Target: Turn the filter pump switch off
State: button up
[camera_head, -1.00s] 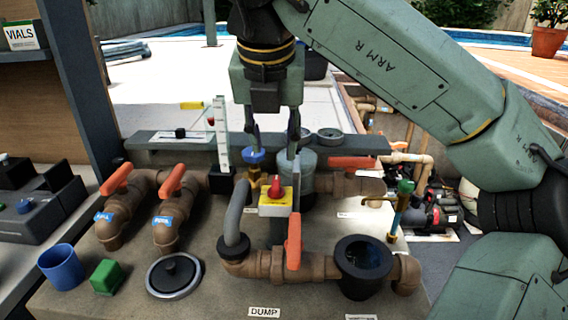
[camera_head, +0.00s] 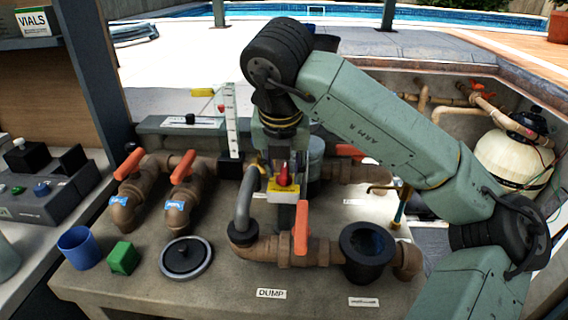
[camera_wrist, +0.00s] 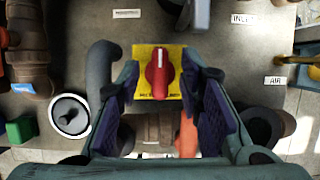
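The pump switch is a red rotary knob (camera_head: 283,176) on a yellow plate atop a small box (camera_head: 283,194), among the pipes on the bench. In the wrist view the red knob (camera_wrist: 159,73) stands near the picture's middle, its grip and white mark in line with the view's vertical, on the yellow plate (camera_wrist: 141,58) with print too small to read. My gripper (camera_wrist: 160,80) is open, with one finger on each side of the knob and gaps visible. In the head view my gripper is just behind and above the switch, its fingers partly hidden.
An orange-handled dump valve (camera_head: 301,228) stands in front of the switch, with a grey hose (camera_head: 245,200) at left and a dark open cup (camera_head: 367,252) at right. Two orange-handled valves (camera_head: 128,165) (camera_head: 182,167), a blue cup (camera_head: 77,247) and a green block (camera_head: 123,257) lie left.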

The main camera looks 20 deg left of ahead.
jog(key=shift+c, duration=0.3)
grip_shut()
jog(key=shift+b, duration=0.3)
jog(key=n+y+b, duration=0.1)
jog(key=n+b, duration=0.1)
jog(key=n, duration=0.1)
jog(key=shift+d+f, duration=0.1)
jog(key=shift+f, duration=0.05)
jog(key=n+g+y+b, duration=0.1)
jog(key=n, duration=0.2)
jog(key=shift+w+n+b, duration=0.1)
jog(key=shift+n+b, duration=0.2)
jog(key=n, duration=0.2)
jog(key=n+g, duration=0.1)
jog(key=n+g+y, duration=0.1)
jog(key=n, duration=0.1)
jog(key=shift+w+d+r+n, duration=0.1)
jog(key=shift+r+n, duration=0.15)
jog(key=shift+n, duration=0.05)
jog(key=n+g+p, duration=0.2)
jog(key=n, duration=0.3)
jog(key=shift+w+n, duration=0.15)
jog(key=shift+n, duration=0.15)
